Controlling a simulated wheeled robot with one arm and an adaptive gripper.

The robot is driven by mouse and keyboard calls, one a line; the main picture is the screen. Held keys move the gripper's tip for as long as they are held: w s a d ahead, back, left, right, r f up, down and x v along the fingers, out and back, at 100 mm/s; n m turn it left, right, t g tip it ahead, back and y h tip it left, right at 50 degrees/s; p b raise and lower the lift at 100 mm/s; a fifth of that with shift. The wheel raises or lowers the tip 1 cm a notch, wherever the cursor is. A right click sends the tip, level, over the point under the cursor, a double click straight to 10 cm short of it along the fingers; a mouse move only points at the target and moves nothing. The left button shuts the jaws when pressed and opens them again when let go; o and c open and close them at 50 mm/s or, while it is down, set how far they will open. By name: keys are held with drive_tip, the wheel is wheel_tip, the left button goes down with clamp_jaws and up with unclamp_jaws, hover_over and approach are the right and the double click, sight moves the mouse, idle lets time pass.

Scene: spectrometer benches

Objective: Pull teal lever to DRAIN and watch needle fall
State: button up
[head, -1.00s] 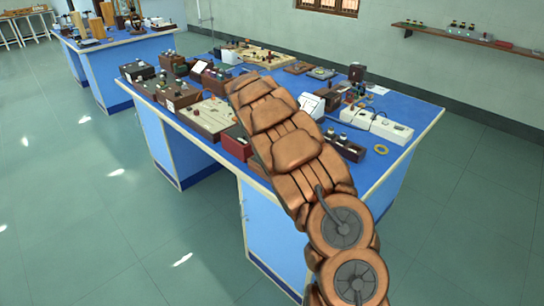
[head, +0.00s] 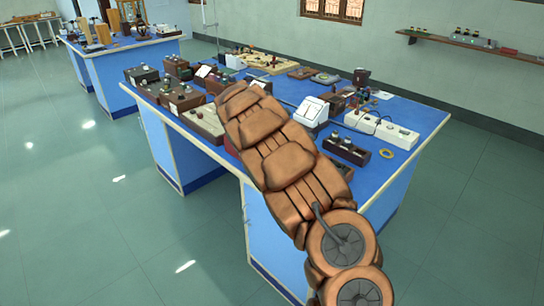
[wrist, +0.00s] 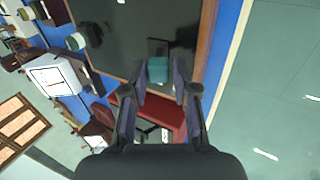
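In the wrist view, the teal lever (wrist: 157,70) shows as a small block between the two fingers of my gripper (wrist: 159,72). The fingers are apart, one on each side of it, and a narrow gap seems to show on both sides. Whether either finger touches it is not clear. A small dark part (wrist: 158,47) lies just beyond the lever on a dark panel (wrist: 125,30) with a brown edge. No needle or DRAIN marking can be made out. In the head view, my arm hides the lever and my gripper.
A red box (wrist: 160,113) is below the fingers in the wrist view. A white box (wrist: 52,76) and small instruments are at left. The blue bench (head: 413,112) is crowded with apparatus. Open floor (head: 80,220) lies in front; a second bench (head: 115,52) stands behind left.

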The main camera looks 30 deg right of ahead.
drive_tip(key=shift+o, duration=1.4)
drive_tip(key=v, duration=1.2)
drive_tip(key=s+a+r+m+g+y, duration=0.1)
drive_tip(key=s+a+r, duration=0.15)
drive_tip(key=s, duration=0.65)
drive_tip(key=s+a+r+m+y, duration=0.1)
drive_tip(key=s+a+r+m, duration=0.15)
drive_tip(key=s, duration=0.65)
drive_tip(key=s+a+f+y, duration=0.1)
drive_tip(key=s+a, duration=0.3)
drive_tip(key=s, duration=0.5)
drive_tip(key=s+a+f+g+y+p, duration=0.1)
drive_tip(key=s+a+f, duration=0.2)
drive_tip(key=s, duration=0.6)
drive_tip(key=s+a+f+g+y, duration=0.1)
drive_tip(key=s+a+f, duration=0.2)
drive_tip(key=s+a, duration=0.4)
drive_tip(key=s+n, duration=0.1)
drive_tip(key=s, duration=0.1)
drive_tip(key=shift+s+y+p, duration=0.3)
drive_tip(key=shift+s+p, duration=0.1)
